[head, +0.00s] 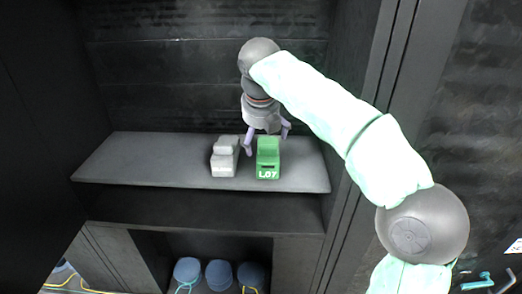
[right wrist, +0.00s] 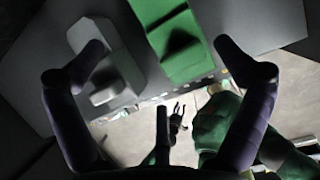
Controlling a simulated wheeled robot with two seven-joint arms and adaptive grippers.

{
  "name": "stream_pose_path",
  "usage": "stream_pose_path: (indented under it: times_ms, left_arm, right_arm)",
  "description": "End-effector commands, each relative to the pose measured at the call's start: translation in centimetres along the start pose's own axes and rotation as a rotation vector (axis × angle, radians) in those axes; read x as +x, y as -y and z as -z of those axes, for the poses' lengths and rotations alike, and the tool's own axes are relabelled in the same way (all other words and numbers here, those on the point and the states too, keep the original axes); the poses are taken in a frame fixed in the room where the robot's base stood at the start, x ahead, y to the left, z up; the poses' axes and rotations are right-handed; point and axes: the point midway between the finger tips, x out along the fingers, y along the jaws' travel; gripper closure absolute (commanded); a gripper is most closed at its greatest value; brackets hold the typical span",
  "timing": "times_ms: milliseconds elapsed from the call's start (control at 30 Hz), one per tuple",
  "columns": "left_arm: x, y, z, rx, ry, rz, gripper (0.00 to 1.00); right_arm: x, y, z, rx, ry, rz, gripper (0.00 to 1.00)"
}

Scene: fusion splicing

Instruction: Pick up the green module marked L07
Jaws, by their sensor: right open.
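The green module marked L07 (head: 268,160) stands on the grey shelf, its white label facing forward. It also shows in the right wrist view (right wrist: 182,45), at the top, between and beyond my fingertips. My right gripper (head: 267,142) is at the module's back and upper left in the head view, its fingers spread. In the right wrist view the gripper (right wrist: 158,48) is open and empty, with one finger over the grey module and the other to the right of the green one. My left gripper is in neither view.
A light grey module (head: 224,160) stands just left of the green one on the shelf (head: 125,163). Dark cabinet walls enclose the shelf on both sides and behind. The shelf's left part is bare. Several blue spools (head: 219,274) sit in a compartment below.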

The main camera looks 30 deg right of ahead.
Motion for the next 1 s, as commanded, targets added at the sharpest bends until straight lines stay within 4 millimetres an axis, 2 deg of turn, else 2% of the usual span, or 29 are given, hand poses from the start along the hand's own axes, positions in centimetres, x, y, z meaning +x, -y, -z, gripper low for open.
stream_pose_path:
  times_ms: [200,467,733,1000]
  left_arm:
    - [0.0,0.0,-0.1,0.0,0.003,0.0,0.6]
    - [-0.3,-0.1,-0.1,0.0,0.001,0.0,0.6]
    - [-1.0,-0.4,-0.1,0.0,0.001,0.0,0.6]
    - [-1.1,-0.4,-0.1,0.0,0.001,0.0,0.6]
  right_arm:
    - [3.2,0.1,0.0,0.002,-0.002,0.0,0.0]
    - [4.9,0.1,-0.1,0.003,-0.001,0.0,0.0]
    - [8.5,0.2,-0.1,0.003,-0.001,0.001,0.0]
    - [9.4,0.1,-0.1,0.003,0.001,-0.002,0.0]
